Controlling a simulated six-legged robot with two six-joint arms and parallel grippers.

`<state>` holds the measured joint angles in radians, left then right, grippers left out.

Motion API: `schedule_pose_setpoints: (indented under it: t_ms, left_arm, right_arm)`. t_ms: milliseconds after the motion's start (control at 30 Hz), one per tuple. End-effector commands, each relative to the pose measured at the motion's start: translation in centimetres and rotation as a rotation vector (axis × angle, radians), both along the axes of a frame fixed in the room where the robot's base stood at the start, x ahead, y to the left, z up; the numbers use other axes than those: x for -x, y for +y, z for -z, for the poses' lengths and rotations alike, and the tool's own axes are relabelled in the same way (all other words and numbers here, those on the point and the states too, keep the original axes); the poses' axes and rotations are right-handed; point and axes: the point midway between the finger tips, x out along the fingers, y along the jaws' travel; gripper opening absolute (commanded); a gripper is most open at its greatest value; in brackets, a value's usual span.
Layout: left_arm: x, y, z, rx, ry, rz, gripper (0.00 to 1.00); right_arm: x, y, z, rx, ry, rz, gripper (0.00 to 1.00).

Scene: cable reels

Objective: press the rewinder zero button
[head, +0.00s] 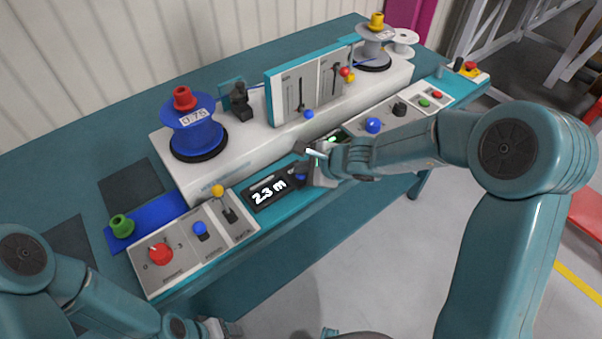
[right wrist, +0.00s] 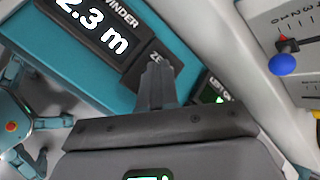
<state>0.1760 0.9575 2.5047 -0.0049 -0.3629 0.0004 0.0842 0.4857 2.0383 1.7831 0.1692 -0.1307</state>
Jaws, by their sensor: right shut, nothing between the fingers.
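The rewinder display (head: 268,191) reads 2.3 m on the teal front strip of the bench unit; it also shows in the right wrist view (right wrist: 92,28). Just right of it is the blue zero button (head: 300,177), partly covered by my right gripper (head: 313,168). In the right wrist view my shut, empty fingers (right wrist: 157,82) lie over the dark panel whose label begins "ZE" and hide the button. I cannot tell whether the fingertips touch it. My left gripper (head: 218,328) is low at the bottom edge, away from the panel, its fingers unclear.
A lever panel (head: 308,85) stands behind the strip. A blue reel (head: 194,130) is at the left and a grey reel (head: 374,52) at the back right. A panel with a red knob (head: 160,253) is front left. A lit "LIST" display (right wrist: 217,96) lies beside my fingers.

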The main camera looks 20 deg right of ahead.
Motion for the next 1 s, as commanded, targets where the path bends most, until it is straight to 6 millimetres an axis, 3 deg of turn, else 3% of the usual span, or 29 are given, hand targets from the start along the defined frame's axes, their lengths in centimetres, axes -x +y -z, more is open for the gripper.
schedule_pose_setpoints:
  t_ms: [700, 1000]
  left_arm:
    - [0.0, 0.0, 0.5, 0.000, 0.000, 0.000, 0.68]
    - [0.0, 0.0, -0.7, 0.000, 0.000, 0.000, 0.68]
  right_arm:
    - [0.0, 0.0, 0.5, 0.001, 0.001, 0.000, 0.00]
    - [0.0, 0.0, -1.0, 0.001, 0.001, 0.000, 0.00]
